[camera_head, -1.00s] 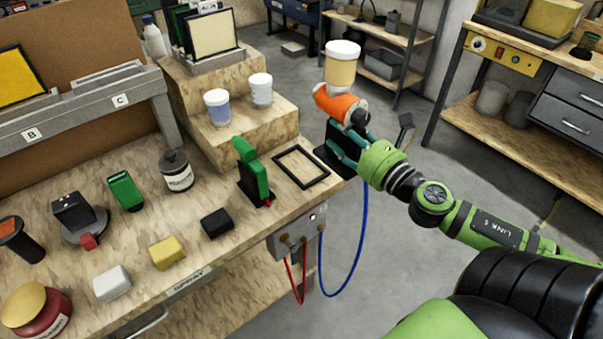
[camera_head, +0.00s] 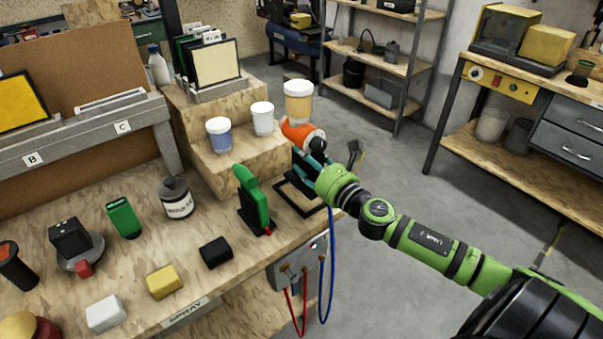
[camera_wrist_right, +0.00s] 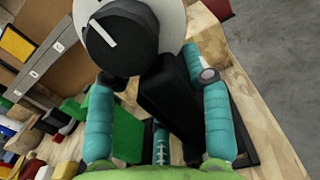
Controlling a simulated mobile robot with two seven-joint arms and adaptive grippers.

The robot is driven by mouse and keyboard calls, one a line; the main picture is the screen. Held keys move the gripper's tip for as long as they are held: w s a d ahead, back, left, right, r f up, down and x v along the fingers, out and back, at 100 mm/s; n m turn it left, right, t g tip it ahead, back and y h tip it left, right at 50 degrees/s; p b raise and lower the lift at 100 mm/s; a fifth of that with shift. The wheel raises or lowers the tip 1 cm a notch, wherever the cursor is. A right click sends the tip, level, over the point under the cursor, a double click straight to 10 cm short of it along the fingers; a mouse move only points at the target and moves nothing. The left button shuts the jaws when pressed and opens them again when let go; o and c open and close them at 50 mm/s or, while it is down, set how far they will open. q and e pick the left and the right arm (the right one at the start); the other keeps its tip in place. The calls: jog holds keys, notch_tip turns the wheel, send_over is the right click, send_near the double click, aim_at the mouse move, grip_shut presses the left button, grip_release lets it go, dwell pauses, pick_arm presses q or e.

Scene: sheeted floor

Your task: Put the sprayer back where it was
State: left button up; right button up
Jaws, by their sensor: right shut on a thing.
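The sprayer (camera_head: 299,131) has an orange body, a black handle and a cup with a white lid and tan contents. It stands roughly upright in my right gripper (camera_head: 313,168), over the right end of the bench. In the right wrist view my right gripper (camera_wrist_right: 158,105) has its teal fingers on both sides of the sprayer's black handle (camera_wrist_right: 172,100). A black rectangular frame (camera_head: 283,187) lies on the bench below the sprayer, partly hidden by the gripper. I cannot tell whether the sprayer touches it. My left gripper is not in view.
A green tool in a black stand (camera_head: 250,205) stands just left of the frame. Two white-lidded cups (camera_head: 262,118) sit on the wooden step behind. A control box (camera_head: 300,268) with red and blue hoses hangs on the bench's front edge.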

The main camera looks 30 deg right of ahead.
aim_at(302, 182)
jog(key=shift+w+a+f, duration=0.2)
jog(key=shift+w+f, duration=0.05)
jog(key=shift+w, duration=0.45)
notch_tip(302, 182, down, 4)
jog(key=shift+f+b, duration=0.1)
jog(key=shift+b, duration=0.6)
jog(key=o, duration=0.7)
jog(key=shift+f, duration=0.1)
jog(key=shift+a, duration=0.1)
